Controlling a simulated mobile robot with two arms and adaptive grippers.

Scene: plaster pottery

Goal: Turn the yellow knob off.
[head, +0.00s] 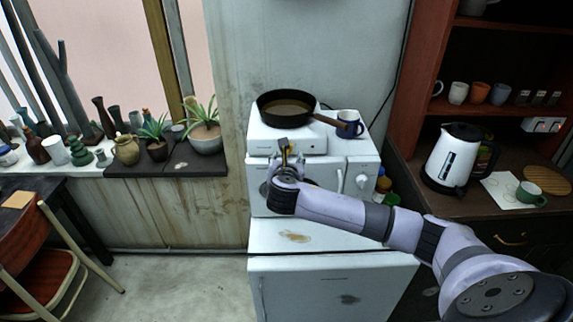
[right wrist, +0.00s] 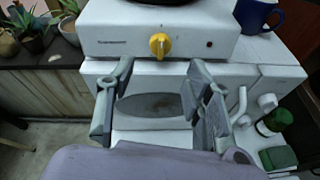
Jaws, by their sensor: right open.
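The yellow knob (right wrist: 159,45) is on the front of a white hot plate (right wrist: 120,30), left of a small dark red dot. Its raised ridge looks roughly upright in the right wrist view. My right gripper (right wrist: 161,70) is open and empty, its fingertips on either side below the knob, apart from it as far as I can see. In the head view the right gripper (head: 285,160) is in front of the hot plate (head: 300,144) and largely covers the knob. My left gripper is not in view.
A black pan (head: 286,106) with brown contents sits on the hot plate, its handle pointing right. A dark blue mug (head: 349,124) stands beside it. The hot plate rests on a white oven-like appliance (head: 357,160) above a white cabinet (head: 330,285). Green-capped jars (right wrist: 278,122) stand right.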

